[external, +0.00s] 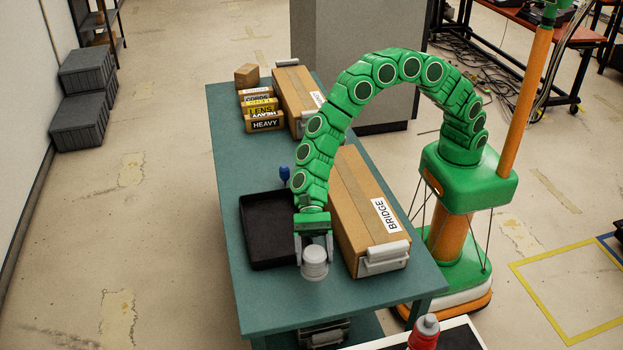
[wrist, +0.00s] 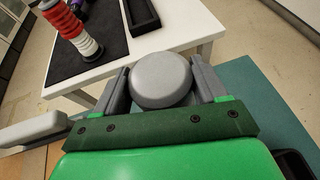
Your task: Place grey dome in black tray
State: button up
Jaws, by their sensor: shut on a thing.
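The grey dome (external: 314,262) is between the fingers of my gripper (external: 315,250), near the front of the green table. My gripper is shut on it. In the wrist view the dome (wrist: 160,80) sits between the two grey fingers of my gripper (wrist: 160,85), its rounded face showing. The black tray (external: 268,262) lies on the table just left of my gripper and looks empty in the part I see. A dark corner, perhaps of the tray, shows at the lower right of the wrist view. I cannot tell whether the dome touches the table.
A long cardboard box labelled BRIDGE (external: 365,215) stands close on the right of my gripper. A blue object (external: 285,175) is behind the tray. Small labelled boxes (external: 262,115) stand at the far end. A white table (wrist: 200,25) with a red-and-white stack (wrist: 75,30) is nearby.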

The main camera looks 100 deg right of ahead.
jog(key=shift+d+r, duration=0.2)
jog(key=shift+r, duration=0.15)
jog(key=s+d+r+m+t, duration=0.1)
jog(key=s+d, duration=0.2)
jog(key=d, duration=0.6)
jog(key=s+d+r+t+h, duration=0.1)
jog(key=s+d+r, duration=0.1)
jog(key=d, duration=0.8)
jog(key=s+d+r+m, duration=0.1)
jog(key=s+d, duration=0.2)
jog(key=d, duration=0.6)
send_over(275, 229)
jog(key=shift+f, duration=6.5)
jog(key=o, duration=1.1)
jog(key=shift+f, duration=0.15)
jog(key=shift+c, duration=0.2)
